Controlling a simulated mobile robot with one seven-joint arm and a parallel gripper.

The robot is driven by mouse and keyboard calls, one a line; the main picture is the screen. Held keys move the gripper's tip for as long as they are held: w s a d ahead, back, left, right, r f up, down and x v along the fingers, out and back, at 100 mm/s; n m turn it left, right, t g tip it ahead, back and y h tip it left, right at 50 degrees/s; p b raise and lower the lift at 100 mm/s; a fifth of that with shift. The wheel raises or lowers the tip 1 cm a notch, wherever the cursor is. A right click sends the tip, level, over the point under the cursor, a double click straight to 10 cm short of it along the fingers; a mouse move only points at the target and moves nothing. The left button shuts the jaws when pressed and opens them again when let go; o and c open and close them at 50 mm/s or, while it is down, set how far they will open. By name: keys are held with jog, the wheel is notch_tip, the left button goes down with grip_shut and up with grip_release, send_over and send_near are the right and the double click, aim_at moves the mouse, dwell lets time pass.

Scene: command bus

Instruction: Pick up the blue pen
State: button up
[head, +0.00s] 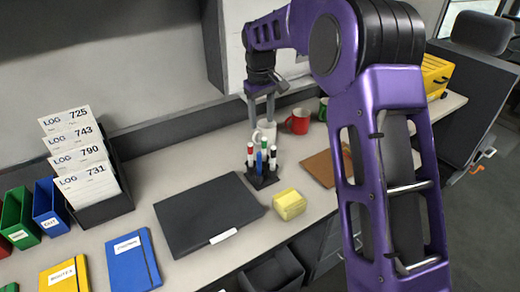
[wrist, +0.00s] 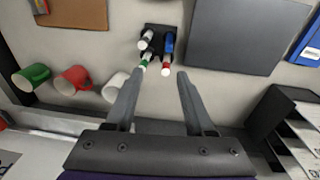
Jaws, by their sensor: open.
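A blue pen (head: 259,162) stands in a black pen holder (head: 262,183) with several other pens, in the middle of the counter. The other pens show red, green and dark parts with white. In the wrist view the blue pen (wrist: 169,42) is at the right of the holder, partly covered by a red-tipped pen (wrist: 167,60); a green pen (wrist: 146,60) is to the left. My gripper (head: 262,112) is open and empty, pointing down above and behind the holder. In the wrist view its fingertips (wrist: 158,78) are spread just below the pens, apart from them.
A white mug (head: 267,130) and a red mug (head: 298,122) stand behind the holder, with a green mug (head: 323,110) further right. A black laptop-like slab (head: 207,212) lies left, yellow notes (head: 289,204) in front, a brown clipboard (head: 322,168) right.

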jog(key=f+g, duration=0.1)
send_near(260, 166)
notch_tip(260, 166, down, 5)
jog(key=shift+w+f+b, duration=0.1)
jog(key=shift+b, duration=0.3)
jog(key=shift+w+f, duration=0.15)
jog(key=shift+f, duration=2.7)
grip_shut()
jog(key=shift+r, duration=0.1)
